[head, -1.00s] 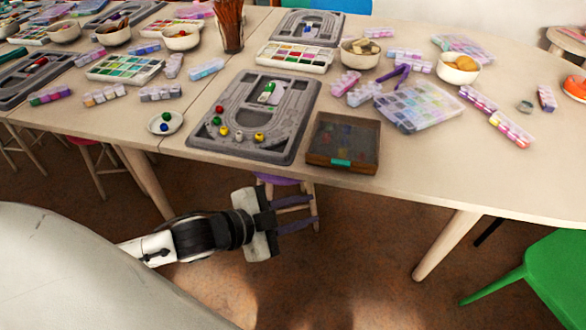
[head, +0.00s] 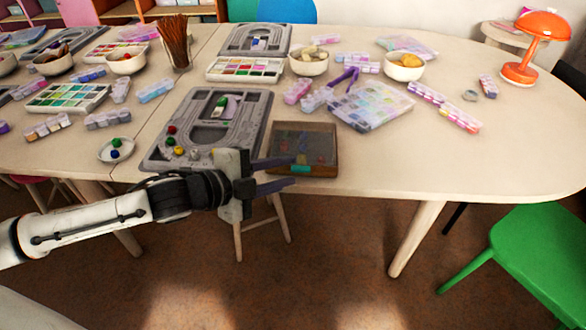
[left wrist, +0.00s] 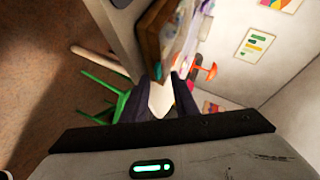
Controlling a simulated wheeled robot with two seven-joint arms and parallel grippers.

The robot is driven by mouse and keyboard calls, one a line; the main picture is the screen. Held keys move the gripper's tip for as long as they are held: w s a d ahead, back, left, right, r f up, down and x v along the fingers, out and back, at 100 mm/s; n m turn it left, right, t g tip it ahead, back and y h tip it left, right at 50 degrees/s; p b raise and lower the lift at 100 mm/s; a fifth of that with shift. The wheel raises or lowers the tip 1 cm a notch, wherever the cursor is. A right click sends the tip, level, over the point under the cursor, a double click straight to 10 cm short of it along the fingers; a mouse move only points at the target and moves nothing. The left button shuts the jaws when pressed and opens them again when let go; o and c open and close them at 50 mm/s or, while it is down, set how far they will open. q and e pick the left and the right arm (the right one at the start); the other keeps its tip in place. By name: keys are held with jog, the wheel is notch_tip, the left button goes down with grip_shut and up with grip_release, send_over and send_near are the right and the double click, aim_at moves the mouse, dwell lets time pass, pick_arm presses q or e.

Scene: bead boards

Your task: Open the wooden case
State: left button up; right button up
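The wooden case (head: 333,151) lies at the front edge of the table, with a brown frame, a dark see-through lid that looks closed, and a teal latch (head: 300,169) on its front side. Colored items show dimly inside. My left gripper (head: 293,171) is open and empty at the case's front, its purple fingers one above the other in the picture near the latch. I cannot tell if they touch the case. In the left wrist view the case (left wrist: 153,32) and its latch (left wrist: 158,70) show just beyond the open fingers. My right gripper is not in view.
A grey bead board (head: 255,104) lies left of the case. A clear bead box (head: 372,112) and a purple tool (head: 347,78) lie behind it. A small dish (head: 103,157) sits at the left. The table right of the case is mostly clear. A green chair (head: 540,250) stands at right.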

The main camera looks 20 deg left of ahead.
aim_at(302, 168)
pick_arm(q)
jog(key=shift+x, duration=1.85)
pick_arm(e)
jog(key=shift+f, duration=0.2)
